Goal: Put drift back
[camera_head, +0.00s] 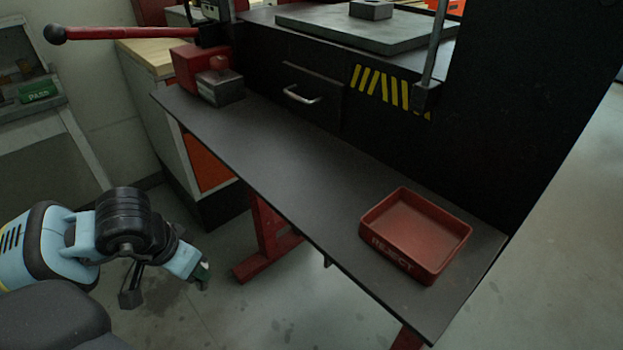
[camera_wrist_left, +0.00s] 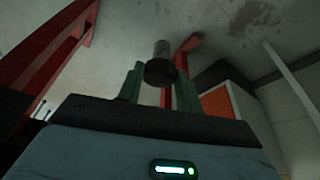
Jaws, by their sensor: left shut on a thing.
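The drift (camera_wrist_left: 161,64) is a short grey metal cylinder with a dark round end, seen between the two green fingers of my left gripper (camera_wrist_left: 159,88) in the left wrist view. The gripper is shut on it. In the head view my left gripper (camera_head: 203,274) hangs low at the left, over the floor, in front of and apart from the dark shelf. I cannot make out the drift clearly there. A grey block (camera_head: 220,88) with a red knob on top sits at the shelf's far left end. My right gripper is not in view.
The dark shelf (camera_head: 290,160) is bare along its middle. A red REJECT tray (camera_head: 418,232), empty, sits at its right end. A red lever (camera_head: 125,33) sticks out left above the shelf. A red leg (camera_head: 268,232) stands beneath it. A drawer (camera_head: 305,97) is behind.

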